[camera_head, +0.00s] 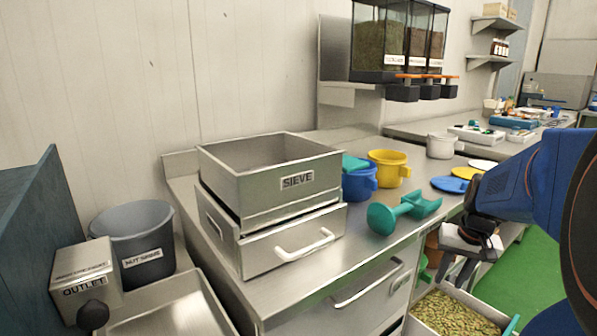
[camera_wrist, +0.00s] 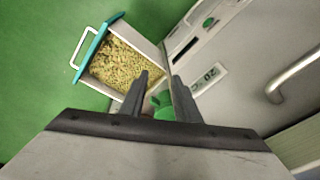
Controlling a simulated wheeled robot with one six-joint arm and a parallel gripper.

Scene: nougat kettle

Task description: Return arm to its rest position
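My blue arm (camera_head: 535,185) reaches in from the right in the head view. My gripper (camera_head: 457,274) points down in front of the steel counter's right end. In the wrist view my gripper (camera_wrist: 162,82) has its two dark fingers apart, with nothing seen held between them. A green object (camera_wrist: 162,105) shows beyond the fingers, partly hidden by them; I cannot tell what it is.
A bin of green nuts (camera_head: 455,315) with a teal rim lies below my gripper. The counter (camera_head: 365,240) carries a steel sieve box (camera_head: 270,185), a teal scoop (camera_head: 403,212), blue (camera_head: 360,184) and yellow (camera_head: 388,170) cups. Green floor (camera_head: 535,265) is clear at right.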

